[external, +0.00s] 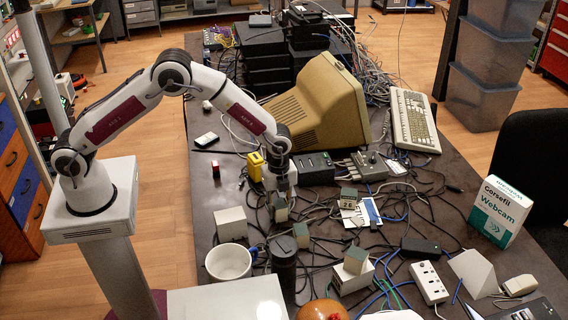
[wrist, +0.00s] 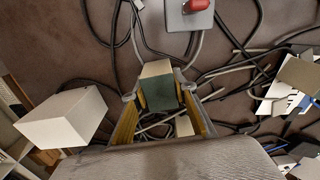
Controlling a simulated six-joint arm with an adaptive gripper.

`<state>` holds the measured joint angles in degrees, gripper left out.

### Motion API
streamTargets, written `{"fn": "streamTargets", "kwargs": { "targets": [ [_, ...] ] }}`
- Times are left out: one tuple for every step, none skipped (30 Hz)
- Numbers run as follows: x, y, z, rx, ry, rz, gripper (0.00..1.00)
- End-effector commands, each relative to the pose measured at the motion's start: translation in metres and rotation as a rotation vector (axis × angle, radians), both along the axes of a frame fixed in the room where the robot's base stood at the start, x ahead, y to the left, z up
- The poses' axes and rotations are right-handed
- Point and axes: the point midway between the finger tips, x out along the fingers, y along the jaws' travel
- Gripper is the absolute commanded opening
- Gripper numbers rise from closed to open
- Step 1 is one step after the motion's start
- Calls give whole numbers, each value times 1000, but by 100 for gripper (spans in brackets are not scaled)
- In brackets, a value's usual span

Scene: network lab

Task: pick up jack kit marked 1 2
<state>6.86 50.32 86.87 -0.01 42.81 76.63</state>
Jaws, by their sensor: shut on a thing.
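My gripper (external: 280,204) points down over the cable-strewn table in the external view. In the wrist view its two yellow-lined fingers (wrist: 159,95) are shut on a small box (wrist: 160,86) with a beige face and a dark green face. The held box also shows below my gripper in the external view (external: 281,214). No marking on it is readable, so I cannot tell whether it is marked 1 2. Similar small beige-and-green boxes stand at the front (external: 301,235), to the right (external: 349,194) and on a white block (external: 355,259).
A white box (external: 230,223), a white mug (external: 228,263) and a black cylinder (external: 284,264) stand near my gripper. A yellow device (external: 255,166) is behind it. An old monitor (external: 318,98), keyboard (external: 414,121) and webcam box (external: 499,211) stand farther off. Loose cables cover much of the table.

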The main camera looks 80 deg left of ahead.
Motion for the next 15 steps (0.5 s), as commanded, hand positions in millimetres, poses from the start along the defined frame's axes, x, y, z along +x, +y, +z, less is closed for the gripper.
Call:
{"fn": "streamTargets", "kwargs": {
  "targets": [
    [1, 0, 2, 0, -1, 0, 4],
    [1, 0, 4, 0, -2, 0, 4],
    [1, 0, 6, 0, -2, 0, 4],
    [1, 0, 8, -1, -2, 0, 4],
    [1, 0, 10, -1, -2, 0, 4],
    [1, 0, 14, -1, -2, 0, 4],
    [1, 0, 17, -1, -3, 0, 4],
    [1, 0, 20, -1, -3, 0, 4],
    [1, 0, 25, -1, -3, 0, 4],
    [1, 0, 29, -1, -3, 0, 4],
    [1, 0, 33, -1, -4, 0, 4],
    [1, 0, 39, -1, -4, 0, 4],
    [1, 0, 43, -1, -4, 0, 4],
    [1, 0, 48, -1, -3, 0, 4],
    [1, 0, 54, -1, -4, 0, 4]
  ]
}}
